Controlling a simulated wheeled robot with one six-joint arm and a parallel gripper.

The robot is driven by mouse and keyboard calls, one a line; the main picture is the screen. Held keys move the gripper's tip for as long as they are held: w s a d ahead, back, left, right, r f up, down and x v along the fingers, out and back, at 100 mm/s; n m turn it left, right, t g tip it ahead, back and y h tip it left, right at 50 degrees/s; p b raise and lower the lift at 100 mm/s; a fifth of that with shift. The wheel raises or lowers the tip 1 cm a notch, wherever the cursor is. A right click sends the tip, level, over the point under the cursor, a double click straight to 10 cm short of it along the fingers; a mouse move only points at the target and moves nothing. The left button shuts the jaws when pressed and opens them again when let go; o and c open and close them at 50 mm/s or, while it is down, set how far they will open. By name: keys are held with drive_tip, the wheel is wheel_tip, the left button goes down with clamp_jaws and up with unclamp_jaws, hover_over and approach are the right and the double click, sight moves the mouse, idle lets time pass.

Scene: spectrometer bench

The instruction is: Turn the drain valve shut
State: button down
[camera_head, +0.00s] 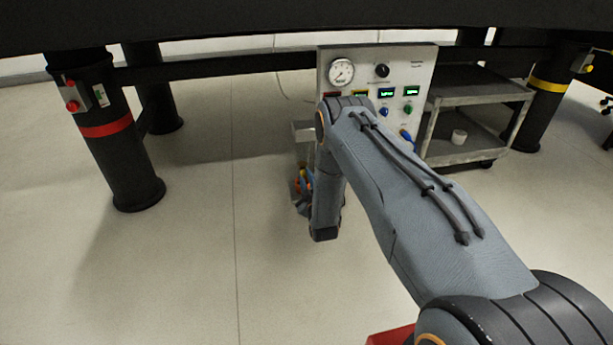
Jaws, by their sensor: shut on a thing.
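My arm reaches forward to the low metal fittings at the left foot of the instrument panel. My gripper (300,199) is at the arm's far end, small and partly hidden by my own wrist. The fingertips and the exact angle of the valve's handle cannot be made out.
The panel (393,67) carries a dial gauge (341,72), knobs and lit green displays. A black leg with a red band (104,130) stands left. The floor between is clear.

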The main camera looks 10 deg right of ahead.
drive_tip(key=shift+n+p, duration=0.75)
drive_tip(key=shift+n, duration=0.95)
drive_tip(key=c, duration=1.6)
unclamp_jaws()
drive_tip(key=shift+o, duration=0.2)
drive_tip(key=shift+d+r, duration=0.1)
